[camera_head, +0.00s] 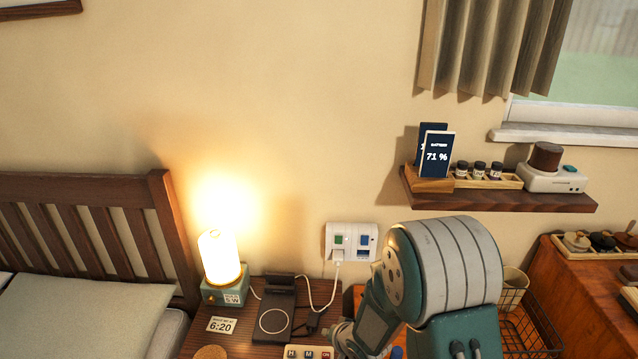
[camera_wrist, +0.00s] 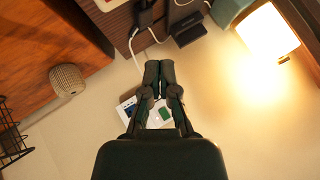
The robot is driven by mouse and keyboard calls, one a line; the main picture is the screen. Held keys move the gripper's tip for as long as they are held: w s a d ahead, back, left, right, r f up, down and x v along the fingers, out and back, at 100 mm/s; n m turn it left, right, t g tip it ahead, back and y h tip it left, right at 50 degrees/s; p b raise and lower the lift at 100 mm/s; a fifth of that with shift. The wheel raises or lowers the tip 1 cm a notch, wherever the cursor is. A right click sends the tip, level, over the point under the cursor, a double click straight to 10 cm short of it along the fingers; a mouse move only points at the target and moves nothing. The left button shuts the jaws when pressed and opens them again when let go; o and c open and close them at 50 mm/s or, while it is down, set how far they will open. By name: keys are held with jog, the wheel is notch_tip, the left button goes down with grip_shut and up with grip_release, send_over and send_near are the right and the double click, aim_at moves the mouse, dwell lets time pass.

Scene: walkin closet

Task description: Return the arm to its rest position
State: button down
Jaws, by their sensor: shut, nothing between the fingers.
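My gripper (camera_wrist: 159,68) shows in the wrist view with its two dark fingers together, shut and empty. It points toward the top of that view, with the cream wall behind it. A white wall outlet plate (camera_wrist: 128,108) with a green part is partly hidden behind the fingers. In the head view my teal and grey arm fills the lower right, bent, its far end low near the nightstand (camera_head: 255,347). The fingers cannot be made out in that view.
A lit lamp (camera_head: 219,255), a black charging stand (camera_head: 278,310) and a 6:20 card (camera_head: 222,325) stand on the nightstand. The outlet (camera_head: 351,241) has a cable plugged in. A wall shelf (camera_head: 500,200) is above right; a wire basket (camera_head: 535,322) is beside my arm.

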jog(key=s+d+r+h, duration=0.25)
jog(key=d+r, duration=0.25)
jog(key=r, duration=0.5)
jog(key=s+d+r+h, duration=0.2)
jog(key=s+d+r, duration=0.3)
jog(key=r, duration=0.5)
jog(key=s+d+r+n+g, duration=0.1)
jog(key=s+r, duration=0.3)
jog(key=s, duration=0.5)
jog(key=s+d+r+n+g, duration=0.1)
jog(key=s+d+r, duration=0.1)
jog(key=s+r, duration=0.3)
jog(key=s, duration=0.3)
jog(key=shift+s+d, duration=0.35)
jog(key=shift+d, duration=0.05)
